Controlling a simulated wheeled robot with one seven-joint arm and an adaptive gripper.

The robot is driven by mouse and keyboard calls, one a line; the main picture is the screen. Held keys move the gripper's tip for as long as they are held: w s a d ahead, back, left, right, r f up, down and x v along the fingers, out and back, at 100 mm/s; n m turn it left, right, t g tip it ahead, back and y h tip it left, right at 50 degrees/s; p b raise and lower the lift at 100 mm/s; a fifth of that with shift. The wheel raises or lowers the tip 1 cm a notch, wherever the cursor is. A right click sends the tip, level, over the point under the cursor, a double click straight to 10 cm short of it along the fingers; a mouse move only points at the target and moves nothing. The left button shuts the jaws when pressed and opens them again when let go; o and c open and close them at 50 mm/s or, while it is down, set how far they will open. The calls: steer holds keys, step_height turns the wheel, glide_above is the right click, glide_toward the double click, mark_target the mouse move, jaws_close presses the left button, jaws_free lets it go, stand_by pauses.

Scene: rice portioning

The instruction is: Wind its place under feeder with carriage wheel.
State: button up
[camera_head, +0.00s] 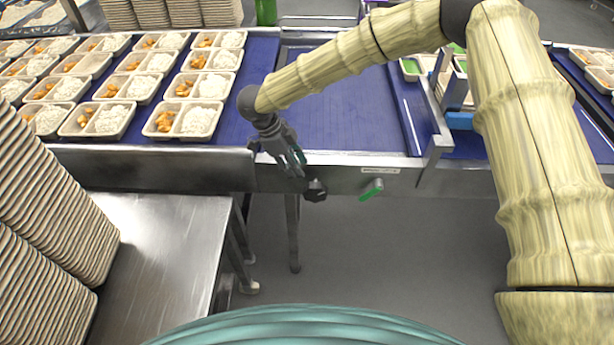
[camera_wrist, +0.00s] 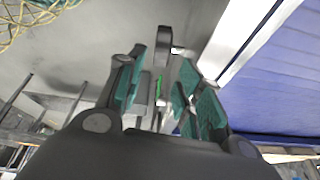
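My gripper (camera_head: 300,163) is in front of the conveyor's front rail and points down and to the right. In the wrist view my gripper (camera_wrist: 165,85) has its two green-padded fingers apart. A dark knob-like part (camera_head: 315,190) is just beyond the fingertips, below the rail; I cannot tell whether they touch or whether it belongs to the carriage wheel. A small green handle (camera_head: 371,190) on a grey hub is on the rail to the right, under a small label. A grey frame with a blue block (camera_head: 459,121), possibly the feeder's carriage, stands across the belt at right.
Filled trays (camera_head: 187,121) with rice and orange food stand in rows on the blue belt (camera_head: 340,115) at left. The floor (camera_head: 390,270) below the rail is clear.

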steer(key=m, duration=0.3)
steer(key=m+y+b, duration=0.4)
steer(key=m, duration=2.3)
glide_above(315, 184)
steer(key=s+a, duration=0.1)
steer(key=shift+s+f, duration=0.15)
steer(key=shift+f, duration=0.05)
steer(key=m, duration=0.2)
steer(key=w+d+m, duration=0.1)
steer(key=m, duration=0.1)
steer(key=shift+r+y, duration=0.3)
steer(key=shift+r, duration=0.1)
steer(key=shift+d+f, duration=0.1)
steer(key=shift+f, duration=0.2)
steer(key=shift+f+p, duration=1.1)
steer(key=shift+f, duration=4)
steer(key=c, duration=0.7)
